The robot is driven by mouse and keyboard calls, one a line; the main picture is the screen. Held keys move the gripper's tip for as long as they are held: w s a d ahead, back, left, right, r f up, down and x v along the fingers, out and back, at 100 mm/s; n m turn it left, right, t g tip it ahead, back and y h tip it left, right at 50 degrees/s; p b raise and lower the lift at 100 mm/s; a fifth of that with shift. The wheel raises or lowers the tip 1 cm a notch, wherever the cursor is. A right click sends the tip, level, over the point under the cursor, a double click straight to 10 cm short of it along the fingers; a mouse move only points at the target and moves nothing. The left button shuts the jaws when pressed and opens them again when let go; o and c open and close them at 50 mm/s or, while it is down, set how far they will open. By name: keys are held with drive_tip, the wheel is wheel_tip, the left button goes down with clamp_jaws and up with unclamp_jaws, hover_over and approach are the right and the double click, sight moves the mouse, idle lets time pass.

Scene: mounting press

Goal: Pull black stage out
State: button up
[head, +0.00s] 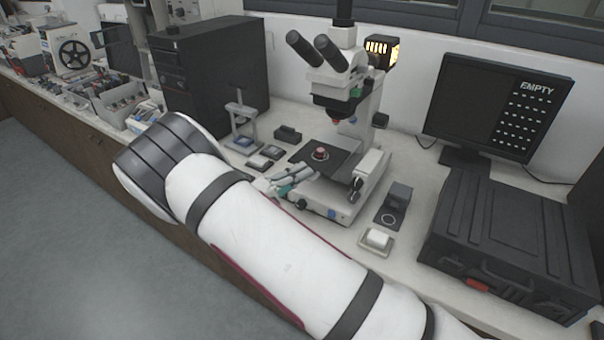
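The black stage (337,160) is a flat dark plate under the microscope's objective. A small red round piece (320,154) sits on it. The white microscope (345,90) stands on the bench with its eyepieces toward the left. My gripper (293,180), grey with teal parts, is just in front of the black stage's near edge, low by the microscope base. The fingertips are small and partly merged with the base in view, so I cannot tell whether they touch the stage or are open.
A small grey press (243,127) and several small dark blocks stand left of the microscope. A black computer tower (215,75) is behind them. To the right are a black block (396,196), a white piece on a tray (377,239), a black case (510,240) and a monitor (497,105).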

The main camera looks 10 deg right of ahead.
drive_tip(key=shift+o, duration=1.4)
drive_tip(key=shift+a, duration=0.1)
drive_tip(key=v, duration=1.2)
